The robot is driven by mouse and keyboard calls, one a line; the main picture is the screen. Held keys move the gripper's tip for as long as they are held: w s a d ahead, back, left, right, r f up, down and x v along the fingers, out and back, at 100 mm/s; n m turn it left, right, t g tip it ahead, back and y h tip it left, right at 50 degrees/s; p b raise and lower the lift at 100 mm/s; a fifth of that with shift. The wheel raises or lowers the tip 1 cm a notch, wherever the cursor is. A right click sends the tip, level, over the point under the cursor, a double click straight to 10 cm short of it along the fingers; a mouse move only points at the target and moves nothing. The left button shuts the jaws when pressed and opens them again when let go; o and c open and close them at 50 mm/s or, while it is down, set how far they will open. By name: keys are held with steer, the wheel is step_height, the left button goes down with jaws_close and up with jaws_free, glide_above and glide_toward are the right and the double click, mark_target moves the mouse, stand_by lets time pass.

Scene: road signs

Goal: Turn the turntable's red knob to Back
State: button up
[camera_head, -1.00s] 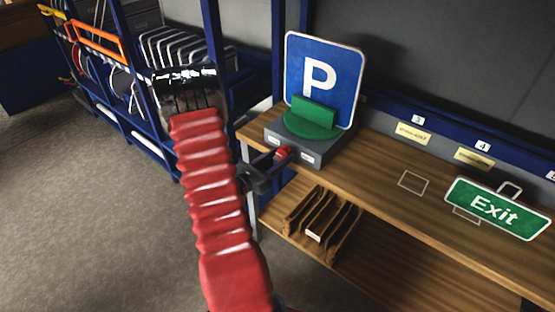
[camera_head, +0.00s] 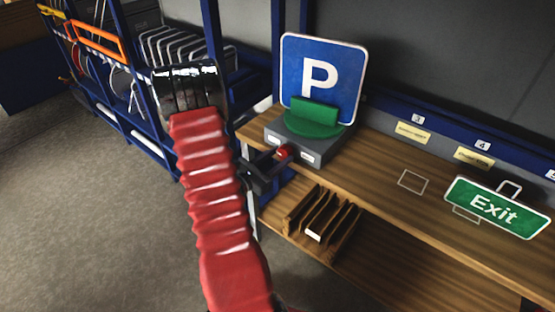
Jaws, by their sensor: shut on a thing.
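The turntable is a grey box (camera_head: 315,152) with a round green plate (camera_head: 318,129) on top, at the left end of the wooden bench. A blue parking sign (camera_head: 320,80) with a white P stands upright in a green holder (camera_head: 314,112) on the plate. The red knob (camera_head: 283,152) is on the box's front face, between two small white labels too small to read. My gripper (camera_head: 276,158) reaches in from the left and is shut on the red knob. Its fingers partly hide the knob.
A green Exit sign (camera_head: 496,208) lies on the wooden bench (camera_head: 400,205) at right. A wooden slotted rack (camera_head: 322,218) sits on the lower shelf. Blue racks (camera_head: 130,125) with several signs and frames stand at left. The grey floor (camera_head: 90,230) at left is clear.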

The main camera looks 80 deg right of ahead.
steer(key=m, duration=0.4)
steer(key=shift+w+d+r+t, duration=0.15)
steer(key=shift+w+r+t, duration=0.05)
steer(key=shift+t, duration=0.1)
steer(key=m, duration=0.4)
steer(key=shift+m+t, duration=0.3)
steer(key=m, duration=0.3)
steer(key=shift+s, duration=0.1)
steer(key=m, duration=0.4)
steer(key=shift+s+t, duration=0.1)
steer(key=shift+t, duration=0.3)
steer(key=m, duration=0.3)
steer(key=shift+f+m, duration=0.1)
steer(key=shift+m, duration=0.3)
steer(key=m, duration=0.4)
steer(key=shift+s+a+f+t+h, duration=0.1)
steer(key=shift+a+f+t+h, duration=0.1)
steer(key=shift+t+h, duration=0.15)
steer(key=m, duration=0.4)
steer(key=shift+f+m, duration=0.1)
steer(key=shift+m, duration=0.2)
steer(key=shift+m+h, duration=0.35)
steer(key=shift+m, duration=1.45)
